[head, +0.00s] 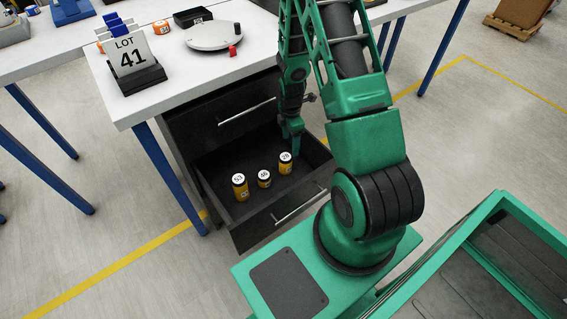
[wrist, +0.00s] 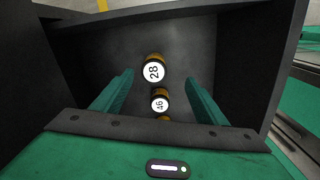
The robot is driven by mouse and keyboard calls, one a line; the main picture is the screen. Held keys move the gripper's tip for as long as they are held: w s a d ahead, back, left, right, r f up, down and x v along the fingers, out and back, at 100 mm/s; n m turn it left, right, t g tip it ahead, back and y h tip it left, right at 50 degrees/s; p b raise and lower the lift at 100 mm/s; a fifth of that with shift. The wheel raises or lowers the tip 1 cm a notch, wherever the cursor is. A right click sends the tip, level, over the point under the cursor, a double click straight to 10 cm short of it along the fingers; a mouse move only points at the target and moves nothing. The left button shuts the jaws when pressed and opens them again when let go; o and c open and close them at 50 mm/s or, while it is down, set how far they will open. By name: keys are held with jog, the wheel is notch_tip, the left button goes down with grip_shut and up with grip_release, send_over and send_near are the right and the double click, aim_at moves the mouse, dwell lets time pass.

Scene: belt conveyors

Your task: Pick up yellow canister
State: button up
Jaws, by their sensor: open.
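Three yellow canisters with black bands and white numbered lids stand upright in an open drawer (head: 222,208). They are canister 53 (head: 240,190), canister 46 (head: 264,180) and canister 28 (head: 285,166). My gripper (head: 295,146) is inside the drawer opening, near canister 28, and partly hidden by my arm. In the wrist view my gripper (wrist: 160,77) is open, with one green finger on each side. Canister 28 (wrist: 154,70) and canister 46 (wrist: 160,102) show between and beyond the fingers, with gaps on both sides. A third canister (wrist: 164,118) is mostly hidden by the gripper body.
Above stands a white table (head: 185,72) with a LOT 41 sign (head: 129,58), a round scale (head: 213,36), an orange canister (head: 161,27) and a small black tray (head: 193,17). A green-rimmed bin (head: 455,238) is at right.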

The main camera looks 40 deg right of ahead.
jog(key=n, duration=0.1)
send_over(287, 157)
notch_tip(287, 157, down, 4)
jog(key=shift+s+f, duration=0.1)
jog(key=shift+s, duration=0.05)
notch_tip(287, 157, down, 5)
jog(key=shift+f, duration=0.15)
jog(key=f, duration=0.4)
jog(key=shift+w+a, duration=0.25)
jog(key=shift+w, duration=0.15)
jog(key=shift+f, duration=0.65)
jog(key=c, duration=1.3)
jog(key=shift+w+r, duration=0.1)
jog(key=shift+r, duration=0.05)
